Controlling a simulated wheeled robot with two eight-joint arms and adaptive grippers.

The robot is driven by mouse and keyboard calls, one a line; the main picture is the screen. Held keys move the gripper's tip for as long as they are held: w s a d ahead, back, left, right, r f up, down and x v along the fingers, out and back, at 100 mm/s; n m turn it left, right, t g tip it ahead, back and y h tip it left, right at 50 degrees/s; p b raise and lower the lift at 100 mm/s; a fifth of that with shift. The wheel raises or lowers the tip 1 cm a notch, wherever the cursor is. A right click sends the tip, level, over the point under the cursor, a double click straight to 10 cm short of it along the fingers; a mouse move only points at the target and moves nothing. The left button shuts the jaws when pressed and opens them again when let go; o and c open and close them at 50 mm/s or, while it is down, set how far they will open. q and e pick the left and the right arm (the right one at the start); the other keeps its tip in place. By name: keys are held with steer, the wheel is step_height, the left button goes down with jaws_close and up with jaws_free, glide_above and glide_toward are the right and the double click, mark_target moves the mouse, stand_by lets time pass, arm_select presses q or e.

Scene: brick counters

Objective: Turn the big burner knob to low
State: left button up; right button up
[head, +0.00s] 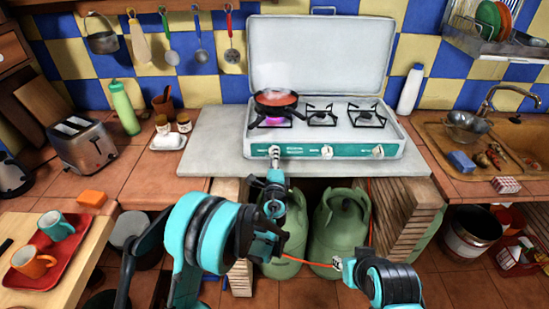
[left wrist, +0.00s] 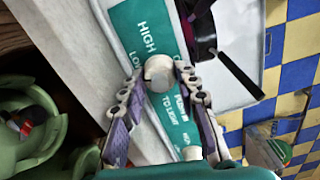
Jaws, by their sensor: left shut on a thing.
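The camping stove (head: 392,140) stands open on the counter with a green front panel. My left gripper (head: 275,154) is at the leftmost knob, below the burner with the pan. In the left wrist view, my left gripper (left wrist: 159,78) is shut on the pale round knob (left wrist: 160,68), one finger on each side. The green panel (left wrist: 150,28) beside it reads HIGH, LOW and PUSH IN TO LIGHT. The knob's pointer direction cannot be made out. The middle knob (head: 327,152) and right knob (head: 378,151) stand free. My right gripper (head: 338,263) is low in front of the counter, its jaws unclear.
A steaming pan (head: 276,101) of red food sits over a purple-pink glow on the left burner. Its dark handle (left wrist: 238,73) shows near the knob in the left wrist view. Green gas bottles (head: 340,222) stand below. A toaster (head: 83,146) is at left, a sink (head: 450,140) at right.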

stand_by(0.3)
arm_select(q)
steer(key=o, duration=1.2)
steer(key=shift+c, duration=0.2)
